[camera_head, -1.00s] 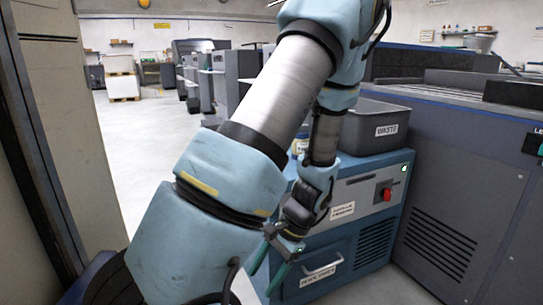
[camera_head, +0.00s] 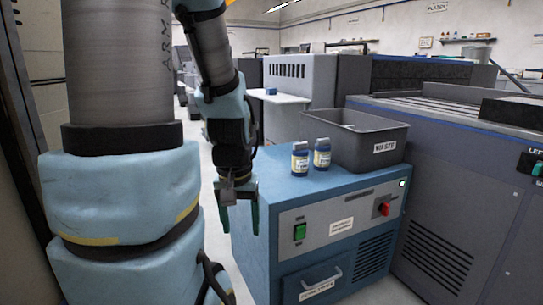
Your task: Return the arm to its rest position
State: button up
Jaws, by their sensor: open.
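My arm (camera_head: 118,200) fills the left of the head view, with its upper link standing upright and its forearm reaching down at centre left. My gripper (camera_head: 240,219) hangs with its green fingers pointing down and apart, with nothing between them. It is just left of the blue cabinet (camera_head: 262,225), by its front left side. I cannot tell whether the fingers touch the cabinet.
Two blue ink bottles (camera_head: 300,160) (camera_head: 322,155) stand upright on the cabinet, beside a grey WASTE bin (camera_head: 368,140). A large grey machine (camera_head: 460,190) stands at the right. A white shelf (camera_head: 279,97) with a small blue item is behind. Floor shows between arm and cabinet.

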notch_tip(320, 180, up, 31)
jog(key=p, duration=2.9)
jog(key=shift+f, duration=0.1)
